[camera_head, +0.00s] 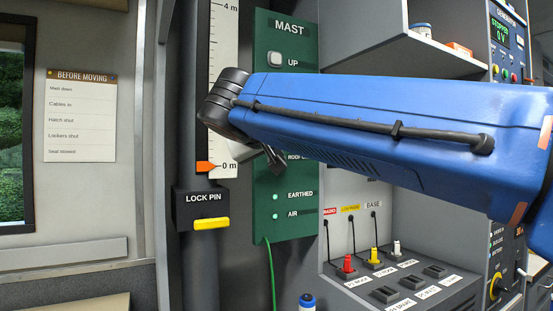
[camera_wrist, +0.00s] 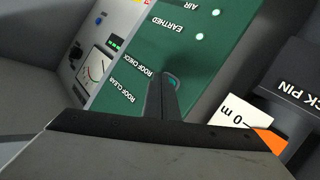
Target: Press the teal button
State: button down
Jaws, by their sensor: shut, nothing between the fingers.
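The teal button (camera_wrist: 174,80) shows as a small teal patch on the green mast panel, beside the "ROOF CHECK" label in the wrist view. My gripper (camera_wrist: 164,76) is shut and empty, its fingertips right at the button and covering part of it. I cannot tell whether they touch it.
A grey "UP" button (camera_head: 275,58) is higher on the panel. Left of the panel stand the mast scale (camera_head: 222,90) and the lock pin's yellow handle (camera_head: 211,224). A switch console (camera_head: 400,285) with red and yellow plugs is below my arm. A shelf (camera_head: 400,55) is above.

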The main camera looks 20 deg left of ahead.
jog(key=shift+d, duration=0.1)
jog(key=shift+s+d, duration=0.5)
jog(key=shift+s, duration=0.05)
jog(key=shift+d, duration=0.1)
jog(key=s+d, duration=0.3)
jog(key=shift+s+d, duration=0.1)
jog(key=shift+d, duration=0.2)
dwell(0.5)
dwell(0.6)
